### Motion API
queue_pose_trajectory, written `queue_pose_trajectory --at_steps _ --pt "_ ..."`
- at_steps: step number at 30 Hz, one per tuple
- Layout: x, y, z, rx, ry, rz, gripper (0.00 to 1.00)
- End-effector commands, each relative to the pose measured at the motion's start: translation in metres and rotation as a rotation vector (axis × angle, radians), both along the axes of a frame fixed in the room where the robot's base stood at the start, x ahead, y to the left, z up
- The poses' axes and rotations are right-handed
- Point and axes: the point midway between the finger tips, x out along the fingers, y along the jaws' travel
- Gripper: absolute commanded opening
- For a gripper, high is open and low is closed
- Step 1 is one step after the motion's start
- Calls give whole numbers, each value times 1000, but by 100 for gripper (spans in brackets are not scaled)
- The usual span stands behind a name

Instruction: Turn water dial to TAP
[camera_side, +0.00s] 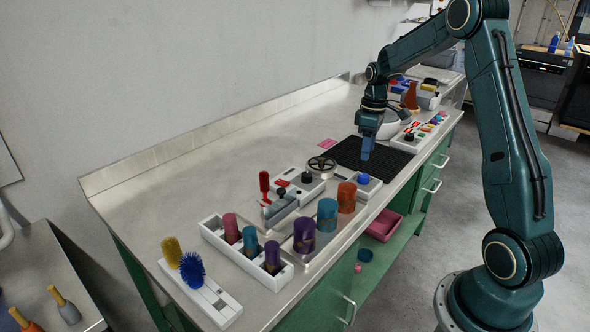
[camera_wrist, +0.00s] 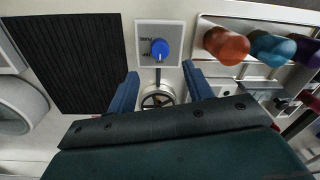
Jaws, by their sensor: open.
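The water dial is a round blue knob (camera_wrist: 159,49) on a pale square plate (camera_wrist: 172,28) with small lettering to its left that is too small to read. In the wrist view it is upper centre, beyond my fingertips. In the side view the blue dial (camera_side: 363,178) sits on the bench near its front edge. My gripper (camera_wrist: 158,80) is open, with its two blue fingers apart and nothing between them.
A black ribbed mat (camera_wrist: 70,62) lies left of the dial. A handwheel valve (camera_wrist: 157,97) stands close by, between the fingers in the wrist view. Orange (camera_side: 346,197) and teal (camera_side: 327,214) cylinders stand nearby. A pink tray (camera_side: 384,225) sits below the bench.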

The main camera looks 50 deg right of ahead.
Motion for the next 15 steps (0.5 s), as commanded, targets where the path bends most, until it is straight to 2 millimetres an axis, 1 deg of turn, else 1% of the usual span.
queue_pose_trajectory --at_steps 1,3,9,15 --pt "0 1 -9 2 4 0 51" --pt "-1 1 -20 3 4 0 51" --pt "-1 3 -49 2 3 -1 51" --pt "-1 4 -71 2 2 -1 51"
